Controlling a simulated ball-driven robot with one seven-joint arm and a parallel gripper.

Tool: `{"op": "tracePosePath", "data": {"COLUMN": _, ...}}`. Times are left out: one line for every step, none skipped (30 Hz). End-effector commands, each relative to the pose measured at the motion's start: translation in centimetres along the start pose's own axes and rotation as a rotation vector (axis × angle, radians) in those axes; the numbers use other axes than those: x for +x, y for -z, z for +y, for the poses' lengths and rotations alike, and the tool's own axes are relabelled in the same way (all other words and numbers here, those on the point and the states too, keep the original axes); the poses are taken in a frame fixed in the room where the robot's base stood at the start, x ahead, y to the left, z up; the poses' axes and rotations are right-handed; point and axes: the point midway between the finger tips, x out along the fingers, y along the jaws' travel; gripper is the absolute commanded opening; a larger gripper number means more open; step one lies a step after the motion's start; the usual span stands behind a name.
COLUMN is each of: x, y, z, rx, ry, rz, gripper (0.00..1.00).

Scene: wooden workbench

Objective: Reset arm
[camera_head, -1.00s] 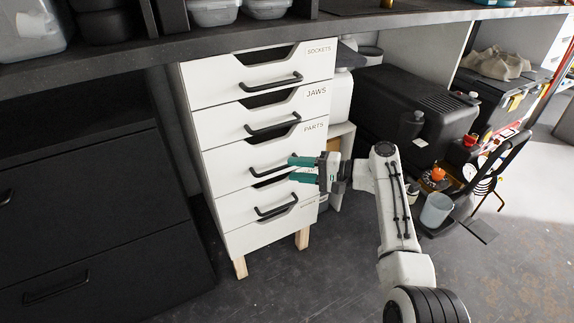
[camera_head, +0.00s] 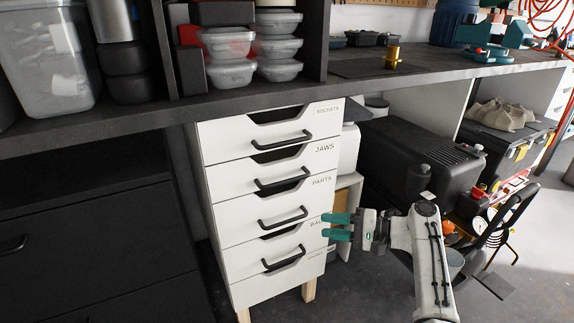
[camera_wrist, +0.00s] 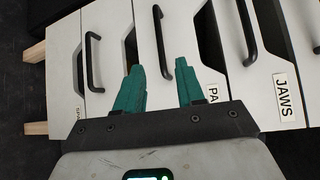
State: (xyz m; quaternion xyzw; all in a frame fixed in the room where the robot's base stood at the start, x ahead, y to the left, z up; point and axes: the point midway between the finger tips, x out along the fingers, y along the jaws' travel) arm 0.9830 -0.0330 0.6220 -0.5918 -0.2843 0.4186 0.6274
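My gripper (camera_head: 338,227) is at the right side of the white drawer unit (camera_head: 290,205) in the head view, level with its lower drawers. Its two teal fingers are parted with nothing between them; the wrist view shows the same open fingers (camera_wrist: 160,90) pointing at the drawer fronts. The drawers look shut and have black bar handles, with labels SOCKETS, JAWS and PARTS on the upper ones. My gripper holds no handle. The head view does not clearly show the distance from the fingertips to the drawer unit.
The dark workbench top (camera_head: 400,85) runs above the drawers and carries clear food boxes (camera_head: 228,57). A black cabinet (camera_head: 90,250) stands left. At right are a black machine (camera_head: 415,155) and a black toolbox (camera_head: 512,135). Bare floor shows below.

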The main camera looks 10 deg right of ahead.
Motion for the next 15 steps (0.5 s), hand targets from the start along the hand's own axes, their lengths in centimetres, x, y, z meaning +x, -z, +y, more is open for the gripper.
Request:
{"op": "tracePosePath", "data": {"x": 0.0, "y": -0.2, "z": 0.5, "rx": -0.002, "ry": -0.010, "rz": 0.000, "gripper": 0.38}}
{"op": "tracePosePath", "data": {"x": -0.1, "y": -0.5, "z": 1.1, "rx": -0.007, "ry": -0.025, "rz": 0.000, "gripper": 0.38}}
{"op": "tracePosePath", "data": {"x": -0.1, "y": -1.0, "z": 2.2, "rx": -0.016, "ry": -0.055, "rz": 0.001, "gripper": 0.38}}
{"op": "tracePosePath", "data": {"x": -0.3, "y": -1.5, "z": 3.3, "rx": -0.025, "ry": -0.084, "rz": 0.001, "gripper": 0.38}}
{"op": "tracePosePath", "data": {"x": -0.4, "y": -2.1, "z": 4.6, "rx": -0.036, "ry": -0.119, "rz": 0.001, "gripper": 0.38}}
{"op": "tracePosePath", "data": {"x": -0.8, "y": -3.1, "z": 6.6, "rx": -0.056, "ry": -0.175, "rz": 0.001, "gripper": 0.38}}
{"op": "tracePosePath", "data": {"x": -1.1, "y": -4.0, "z": 8.2, "rx": -0.073, "ry": -0.223, "rz": 0.001, "gripper": 0.38}}
{"op": "tracePosePath", "data": {"x": -1.6, "y": -5.0, "z": 9.8, "rx": -0.090, "ry": -0.274, "rz": -0.001, "gripper": 0.38}}
{"op": "tracePosePath", "data": {"x": -2.2, "y": -6.4, "z": 12.0, "rx": -0.117, "ry": -0.344, "rz": -0.005, "gripper": 0.38}}
{"op": "tracePosePath", "data": {"x": -2.8, "y": -7.5, "z": 13.5, "rx": -0.137, "ry": -0.398, "rz": -0.008, "gripper": 0.38}}
{"op": "tracePosePath", "data": {"x": -3.4, "y": -8.6, "z": 15.0, "rx": -0.156, "ry": -0.449, "rz": -0.012, "gripper": 0.38}}
{"op": "tracePosePath", "data": {"x": -4.3, "y": -10.0, "z": 16.7, "rx": -0.184, "ry": -0.518, "rz": -0.020, "gripper": 0.38}}
{"op": "tracePosePath", "data": {"x": -5.0, "y": -11.2, "z": 18.0, "rx": -0.203, "ry": -0.568, "rz": -0.025, "gripper": 0.38}}
{"op": "tracePosePath", "data": {"x": -5.7, "y": -12.3, "z": 19.1, "rx": -0.223, "ry": -0.617, "rz": -0.031, "gripper": 0.38}}
{"op": "tracePosePath", "data": {"x": -6.8, "y": -13.8, "z": 20.4, "rx": -0.250, "ry": -0.682, "rz": -0.040, "gripper": 0.38}}
